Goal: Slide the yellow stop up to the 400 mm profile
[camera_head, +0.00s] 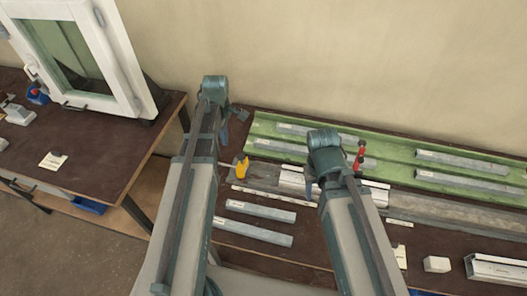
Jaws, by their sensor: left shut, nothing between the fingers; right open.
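The yellow stop (242,168) stands on the left part of a long grey rail, just right of my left arm. A light-coloured piece (291,181) sits on the rail further right, apart from the stop and partly hidden by my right arm. Several grey profiles lie about, and their length labels are too small to read, so I cannot tell which is 400 mm. My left gripper (227,131) is shut and empty, behind and above the stop. My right gripper (311,187) is open, in front of the light piece, partly hidden by its own arm.
A green tray (395,156) with several profiles lies behind the rail. A red-handled clamp (359,157) stands near its middle. Two loose profiles (260,211) lie in front of the rail. A white block (437,264) lies front right. A side table (95,150) holds a white window frame (105,55).

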